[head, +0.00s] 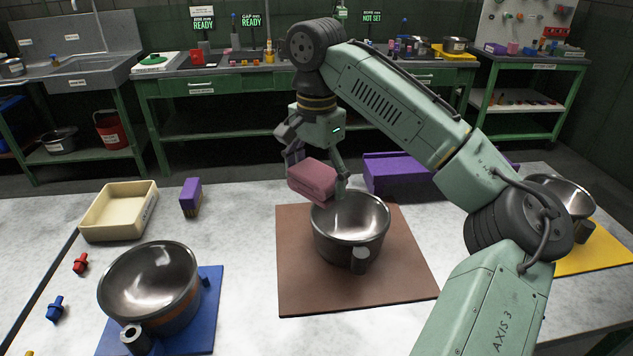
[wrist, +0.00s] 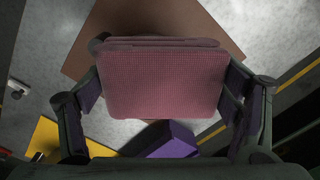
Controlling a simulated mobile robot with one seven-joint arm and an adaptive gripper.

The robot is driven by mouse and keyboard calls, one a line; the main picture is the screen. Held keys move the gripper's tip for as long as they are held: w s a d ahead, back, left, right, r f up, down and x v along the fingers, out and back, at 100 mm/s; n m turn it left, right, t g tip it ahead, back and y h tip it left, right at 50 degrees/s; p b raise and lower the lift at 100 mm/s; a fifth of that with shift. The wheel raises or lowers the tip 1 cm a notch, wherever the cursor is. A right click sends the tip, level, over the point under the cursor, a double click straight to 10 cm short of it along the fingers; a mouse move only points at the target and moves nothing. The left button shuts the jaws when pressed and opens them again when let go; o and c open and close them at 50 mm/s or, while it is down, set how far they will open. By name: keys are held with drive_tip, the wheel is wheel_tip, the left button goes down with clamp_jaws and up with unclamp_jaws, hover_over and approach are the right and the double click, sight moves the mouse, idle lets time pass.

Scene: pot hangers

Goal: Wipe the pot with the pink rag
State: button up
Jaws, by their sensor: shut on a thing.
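A pink folded rag (head: 312,180) is held between the fingers of my gripper (head: 318,170), above the back left rim of the middle pot. In the wrist view the rag (wrist: 165,84) fills the centre, with a finger on each side. The metal pot (head: 350,226) stands upright on a brown mat (head: 295,285). Whether the rag touches the pot's rim is unclear. In the wrist view the rag hides nearly all of the pot.
A second pot (head: 150,284) stands on a blue mat (head: 208,318) at front left. A third pot (head: 560,198) is on a yellow mat (head: 600,250) at right. A cream tray (head: 118,232), a purple-topped brush (head: 190,197) and a long purple box (head: 400,176) are nearby.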

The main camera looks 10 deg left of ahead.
drive_tip(key=shift+r, duration=2.35)
